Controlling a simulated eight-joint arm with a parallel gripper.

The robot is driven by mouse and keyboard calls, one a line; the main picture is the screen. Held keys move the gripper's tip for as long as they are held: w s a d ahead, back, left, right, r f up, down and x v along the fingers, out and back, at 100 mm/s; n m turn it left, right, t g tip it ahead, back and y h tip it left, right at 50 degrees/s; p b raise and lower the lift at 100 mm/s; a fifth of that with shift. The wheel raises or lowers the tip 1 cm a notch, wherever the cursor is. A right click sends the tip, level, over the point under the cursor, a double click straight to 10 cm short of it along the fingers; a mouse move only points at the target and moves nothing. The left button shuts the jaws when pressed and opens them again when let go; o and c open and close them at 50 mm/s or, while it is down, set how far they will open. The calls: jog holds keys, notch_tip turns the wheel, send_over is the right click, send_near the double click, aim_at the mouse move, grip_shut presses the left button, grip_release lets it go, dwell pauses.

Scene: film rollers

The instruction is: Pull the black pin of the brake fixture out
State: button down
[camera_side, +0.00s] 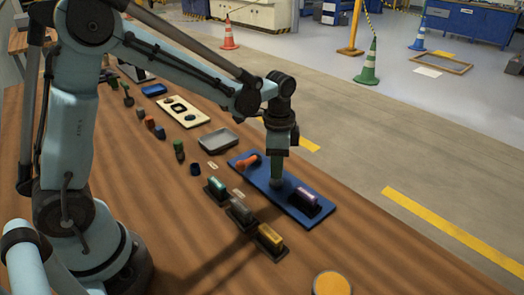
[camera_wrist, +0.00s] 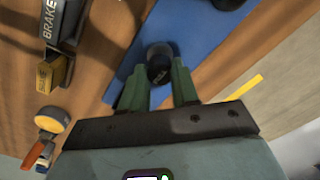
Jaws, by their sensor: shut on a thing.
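The blue plate (camera_side: 248,172) lies on the wooden bench and also fills much of the wrist view (camera_wrist: 205,30). My gripper (camera_side: 277,178) points down over the middle of the plate. In the wrist view its two green fingers (camera_wrist: 160,82) close on a round black pin head (camera_wrist: 160,72). A grey, rounded part shows around or beyond the head; how deep the pin sits cannot be told. A black holder with a pink roller (camera_side: 304,198) stands at the plate's right end. A black holder marked BRAKE (camera_wrist: 49,20) shows at left in the wrist view.
An orange part (camera_side: 248,160) is at the plate's left end. A grey tray (camera_side: 218,139) lies behind. A yellow disc (camera_side: 331,284) is at the front.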

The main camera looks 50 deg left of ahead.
jog(key=c, duration=0.8)
grip_release()
notch_tip(320, 180, up, 12)
jog(key=shift+r, duration=0.1)
jog(key=s+f+n+t, duration=0.1)
jog(key=s+n+t, duration=0.1)
jog(key=s+n, duration=0.1)
jog(key=s+a+f+n+t, duration=0.1)
jog(key=s+n+t, duration=0.1)
jog(key=s+n, duration=0.1)
jog(key=s+a+f+n+t, duration=0.1)
jog(key=s+n+t, duration=0.2)
jog(key=s, duration=0.2)
jog(key=shift+s+a+f, duration=0.25)
jog(key=shift+s, duration=0.05)
